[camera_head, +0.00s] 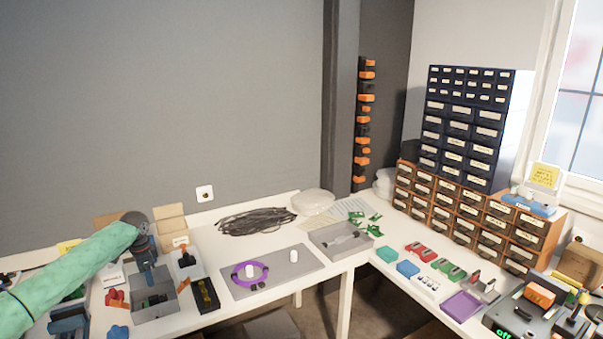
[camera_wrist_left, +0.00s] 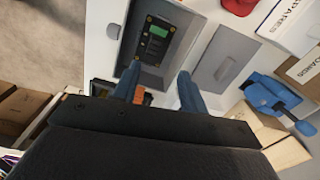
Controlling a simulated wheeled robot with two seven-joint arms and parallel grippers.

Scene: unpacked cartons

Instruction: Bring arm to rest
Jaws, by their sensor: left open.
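My left arm comes in from the left in a green sleeve. Its gripper (camera_head: 148,268) is above the grey open box (camera_head: 155,308) on the white table. In the left wrist view the two blue fingers of my left gripper (camera_wrist_left: 158,92) are spread apart with nothing between them. A dark device with a small green screen (camera_wrist_left: 152,42) lies in the grey box (camera_wrist_left: 122,62), beyond the fingertips. My right gripper is not in view.
A grey mat (camera_head: 283,281) with a purple ring (camera_head: 235,273) lies right of the box. A black tray (camera_head: 206,294) stands close beside it. Black cable (camera_head: 256,221) lies at the back. Drawer cabinets (camera_head: 462,128) stand at the right. The table's back left corner is crowded.

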